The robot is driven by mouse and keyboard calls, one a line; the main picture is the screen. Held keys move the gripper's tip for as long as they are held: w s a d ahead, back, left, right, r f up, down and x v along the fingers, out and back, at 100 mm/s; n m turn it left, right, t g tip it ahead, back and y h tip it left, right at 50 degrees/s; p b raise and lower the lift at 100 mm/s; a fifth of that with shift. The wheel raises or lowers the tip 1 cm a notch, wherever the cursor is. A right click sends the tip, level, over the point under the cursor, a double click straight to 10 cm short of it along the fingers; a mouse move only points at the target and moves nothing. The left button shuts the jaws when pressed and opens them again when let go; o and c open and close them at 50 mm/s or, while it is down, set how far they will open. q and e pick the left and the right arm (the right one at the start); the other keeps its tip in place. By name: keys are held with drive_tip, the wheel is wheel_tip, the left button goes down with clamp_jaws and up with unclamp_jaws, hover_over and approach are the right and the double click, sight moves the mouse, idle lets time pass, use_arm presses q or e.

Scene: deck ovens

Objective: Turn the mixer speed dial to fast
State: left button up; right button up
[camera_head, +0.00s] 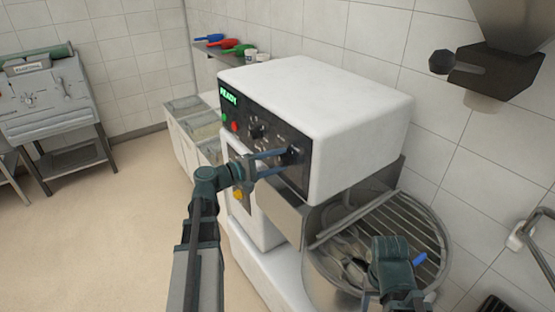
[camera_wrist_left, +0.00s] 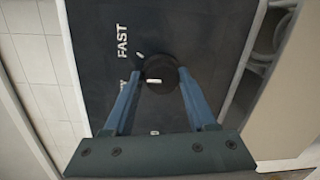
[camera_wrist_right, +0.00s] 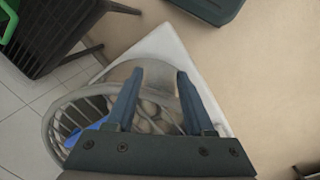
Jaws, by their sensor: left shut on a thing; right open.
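The mixer (camera_head: 345,115) is a white housing with a dark control panel. The black speed dial (camera_head: 293,156) is at the right end of that panel. In the left wrist view the dial (camera_wrist_left: 158,66) sits between the fingertips of my left gripper (camera_wrist_left: 160,74), which is shut on it. FAST (camera_wrist_left: 122,40) is printed beside the dial, with a short white tick near it. The dial's own white mark lies below that tick in this view and points left. My left finger partly hides another label. My right gripper (camera_wrist_right: 160,75) is open and empty, above the mixer bowl.
The bowl has a wire guard (camera_head: 405,225) and pale contents. A second knob (camera_head: 256,131), coloured buttons and a green READY display are on the panel. Scoops (camera_head: 232,44) lie on a wall shelf. Another machine (camera_head: 45,95) stands far left, with open floor between.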

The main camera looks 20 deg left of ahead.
use_arm(q)
drive_tip(key=m, duration=0.4)
drive_tip(key=shift+s+d+f+m+p, duration=0.15)
drive_tip(key=shift+s+d+m+p, duration=0.1)
drive_tip(key=shift+m+p, duration=0.05)
drive_tip(key=shift+m+y, duration=0.4)
drive_tip(key=shift+m, duration=0.3)
drive_tip(key=shift+a, duration=0.15)
clamp_jaws()
drive_tip(key=shift+w+m, duration=0.1)
drive_tip(key=shift+m, duration=0.2)
drive_tip(key=o, duration=1.3)
unclamp_jaws()
drive_tip(key=shift+w, duration=0.15)
